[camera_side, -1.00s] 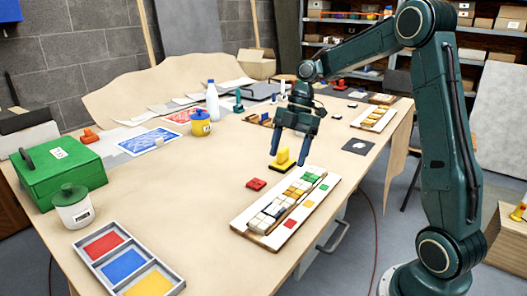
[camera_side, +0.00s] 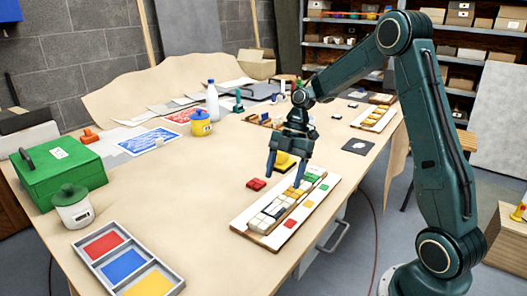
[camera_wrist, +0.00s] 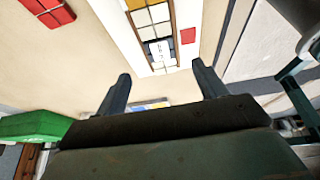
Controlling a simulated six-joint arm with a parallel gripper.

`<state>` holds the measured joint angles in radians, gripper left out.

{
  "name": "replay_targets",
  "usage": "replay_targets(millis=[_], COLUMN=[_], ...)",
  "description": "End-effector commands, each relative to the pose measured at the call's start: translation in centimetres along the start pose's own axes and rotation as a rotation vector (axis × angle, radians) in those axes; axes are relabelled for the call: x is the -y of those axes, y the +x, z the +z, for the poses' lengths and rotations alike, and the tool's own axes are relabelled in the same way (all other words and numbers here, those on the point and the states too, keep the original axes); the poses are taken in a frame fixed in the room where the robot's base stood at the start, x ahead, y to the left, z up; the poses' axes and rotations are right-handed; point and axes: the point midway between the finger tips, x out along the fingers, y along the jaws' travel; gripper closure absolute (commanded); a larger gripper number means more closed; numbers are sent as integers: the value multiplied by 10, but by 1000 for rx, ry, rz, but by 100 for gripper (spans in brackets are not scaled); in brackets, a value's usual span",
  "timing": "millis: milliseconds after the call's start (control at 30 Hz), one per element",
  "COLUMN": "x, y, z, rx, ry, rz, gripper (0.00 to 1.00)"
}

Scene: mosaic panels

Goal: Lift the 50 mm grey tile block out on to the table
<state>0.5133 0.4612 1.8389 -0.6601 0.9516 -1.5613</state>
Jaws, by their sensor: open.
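A white panel (camera_side: 240,224) with a wooden-edged channel holds a row of white, grey, yellow and green tile blocks (camera_side: 268,215) near the table's front edge. I cannot single out the 50 mm grey tile block in the side view. In the wrist view, grey and white tiles (camera_wrist: 154,31) lie in the channel, with a printed white piece (camera_wrist: 160,49) at its near end. My gripper (camera_side: 285,180) is open and empty, fingers downward over the far part of the row. In the wrist view its fingers (camera_wrist: 161,76) stand apart, with the channel's end between them.
A red block (camera_side: 256,184) lies left of the panel, and a yellow-handled tool (camera_side: 283,160) is partly hidden behind my gripper. A tray with red, blue and yellow compartments (camera_side: 90,250) stands at front left, near a green box (camera_side: 60,168).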

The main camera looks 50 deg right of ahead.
Motion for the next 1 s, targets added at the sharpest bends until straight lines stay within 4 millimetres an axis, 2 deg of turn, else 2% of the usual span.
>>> replay_targets(millis=[33,200,667,1000], x=[1,0,0,0], y=[8,25,39,75], z=[0,0,0,-2], rx=[-2,-1,-1,-1], ry=[1,1,2,0], rz=[-3,-2,-3,-2], gripper=[29,29,29,29])
